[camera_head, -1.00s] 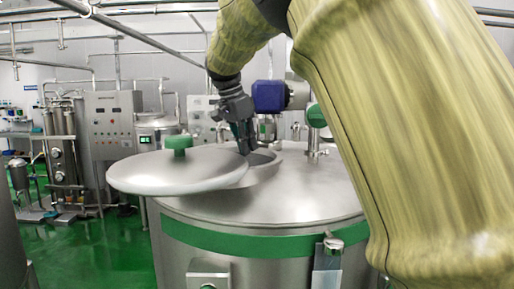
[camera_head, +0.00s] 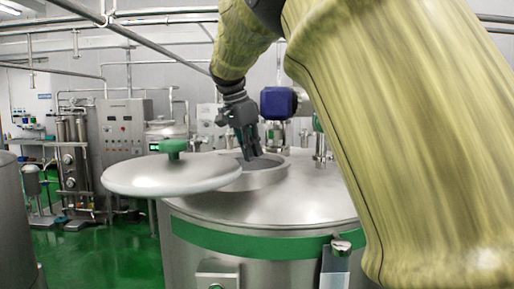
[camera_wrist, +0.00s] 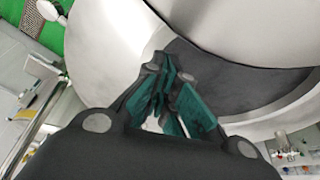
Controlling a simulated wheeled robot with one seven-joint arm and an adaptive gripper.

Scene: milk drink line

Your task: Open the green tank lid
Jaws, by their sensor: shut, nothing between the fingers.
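The round metal lid (camera_head: 150,181) with a green knob (camera_head: 173,147) lies swung off to the left of the tank's opening, so part of the dark opening shows. The metal tank (camera_head: 300,206) has a green band and a raised collar (camera_head: 262,177) around the opening. My gripper (camera_head: 250,157) is at the opening, right of the lid, fingers pointing down. In the wrist view, my gripper (camera_wrist: 172,75) is shut with nothing held, and the lid (camera_wrist: 225,30) and opening (camera_wrist: 235,78) lie beyond the fingertips. Whether the fingers touch the lid's edge I cannot tell.
A blue motor (camera_head: 278,102) and metal pipe fittings (camera_head: 321,145) stand on the tank top behind and right of my gripper. A control cabinet (camera_head: 124,127) and other tanks stand at the back left. Green floor (camera_head: 95,255) is free at the left.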

